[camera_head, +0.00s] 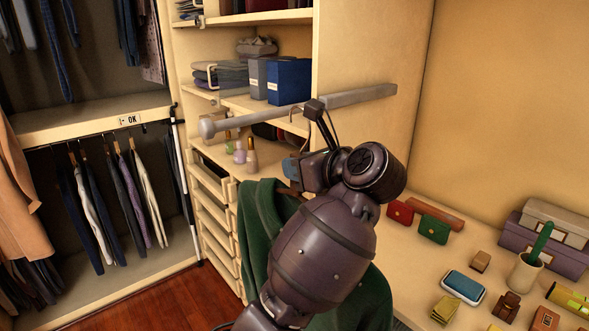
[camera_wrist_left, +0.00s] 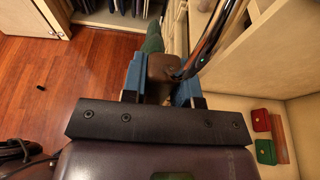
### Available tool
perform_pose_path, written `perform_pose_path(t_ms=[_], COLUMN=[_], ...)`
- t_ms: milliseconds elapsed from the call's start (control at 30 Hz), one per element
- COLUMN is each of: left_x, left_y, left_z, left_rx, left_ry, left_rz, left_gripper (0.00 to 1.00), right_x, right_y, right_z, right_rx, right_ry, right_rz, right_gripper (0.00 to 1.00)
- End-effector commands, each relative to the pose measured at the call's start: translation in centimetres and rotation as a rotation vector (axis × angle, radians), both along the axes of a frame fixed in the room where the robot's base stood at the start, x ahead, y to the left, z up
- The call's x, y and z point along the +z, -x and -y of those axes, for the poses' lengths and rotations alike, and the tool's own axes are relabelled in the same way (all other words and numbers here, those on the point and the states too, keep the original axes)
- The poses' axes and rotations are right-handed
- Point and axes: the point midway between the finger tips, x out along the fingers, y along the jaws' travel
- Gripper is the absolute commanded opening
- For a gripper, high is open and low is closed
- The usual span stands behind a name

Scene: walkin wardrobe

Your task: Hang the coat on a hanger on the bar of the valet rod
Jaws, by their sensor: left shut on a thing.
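The valet rod (camera_head: 350,98) is a grey bar with a round end knob, reaching out level from the tall wooden panel. My left gripper (camera_head: 293,172) is just below the rod and shut on the brown wooden neck of the hanger (camera_wrist_left: 161,75). The dark green coat (camera_head: 257,222) hangs below the gripper, partly hidden behind my left arm; a bit of it shows in the left wrist view (camera_wrist_left: 153,43). The thin hanger hook rises to the rod in the head view; I cannot tell whether it rests on the bar. My right gripper is not in view.
Shelves behind the rod hold a blue box (camera_head: 289,81) and small bottles (camera_head: 251,154). Clothes hang at the left.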

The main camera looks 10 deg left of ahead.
Motion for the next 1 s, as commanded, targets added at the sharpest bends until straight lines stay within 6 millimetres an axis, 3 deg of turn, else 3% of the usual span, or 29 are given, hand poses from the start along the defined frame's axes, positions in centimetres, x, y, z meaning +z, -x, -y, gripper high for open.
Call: perform_pose_path(t_ms=[367, 1000], left_x=[0.3, 0.3], left_y=[-0.2, -2.7], left_z=[-0.3, -3.4], left_rx=[-0.004, -0.003], left_ry=[-0.002, -0.002], left_rz=[0.008, 0.008], left_gripper=[0.00, 0.00], right_x=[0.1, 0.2], right_y=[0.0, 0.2], right_z=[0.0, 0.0], right_rx=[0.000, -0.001], right_ry=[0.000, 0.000], right_rz=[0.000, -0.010], right_gripper=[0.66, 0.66])
